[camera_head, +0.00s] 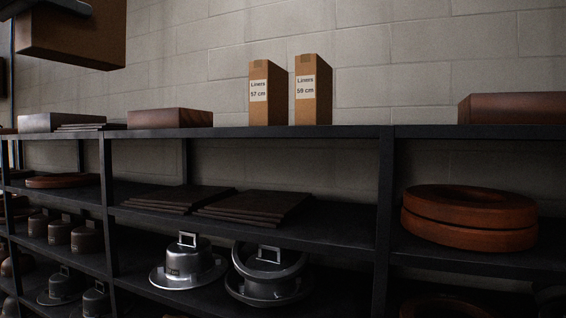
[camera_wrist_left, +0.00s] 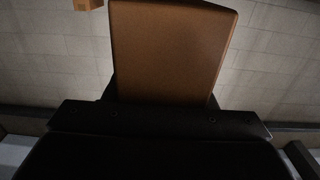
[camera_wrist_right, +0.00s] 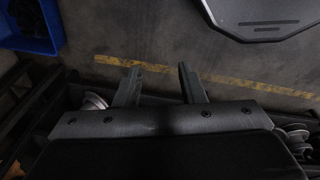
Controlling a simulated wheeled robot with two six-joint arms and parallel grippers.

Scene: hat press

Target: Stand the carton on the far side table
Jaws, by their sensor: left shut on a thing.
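My left gripper (camera_head: 62,6) is at the top left of the head view, shut on a plain brown carton (camera_head: 72,40). The carton hangs below the gripper, above the left end of the shelf top and apart from it as seen here. No label shows on its visible faces. The carton (camera_wrist_left: 172,50) also fills the upper middle of the left wrist view, and the fingertips are hidden there. My right gripper (camera_wrist_right: 160,84) is open and empty in the right wrist view, its two fingers apart. I cannot make out a side table in any view.
A dark shelf unit (camera_head: 350,131) spans the head view. Two upright cartons, "Liners 57 cm" (camera_head: 265,108) and "Liners 59 cm" (camera_head: 313,108), stand on top beside a reddish-brown block (camera_head: 170,118). Metal hat forms (camera_head: 188,268) sit lower. A blue crate (camera_wrist_right: 30,25) stands on the floor.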

